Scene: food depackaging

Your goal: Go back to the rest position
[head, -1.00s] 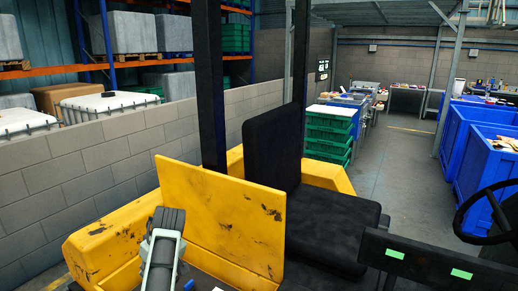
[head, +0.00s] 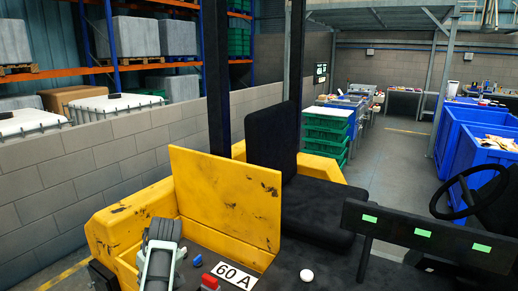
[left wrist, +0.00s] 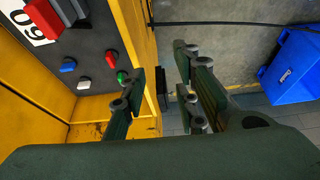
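My left arm (head: 160,255) shows at the bottom left of the head view, in front of the yellow vehicle; its fingers are not visible there. In the left wrist view my left gripper (left wrist: 160,65) is open, its dark green fingers apart with nothing between them. It is beside the edge of the vehicle's control panel, over the grey floor. The panel carries a red switch (head: 209,283), small buttons and a white "60 A" label (head: 235,277). A green button (left wrist: 121,77) is close to one finger in the picture; contact cannot be told. My right gripper is not in view.
The yellow vehicle (head: 225,205) has a black seat (head: 325,210) and a steering wheel (head: 470,190). A block wall (head: 100,160) stands at left. Green crates (head: 328,125) and blue bins (head: 470,130) stand further back, with clear floor between them.

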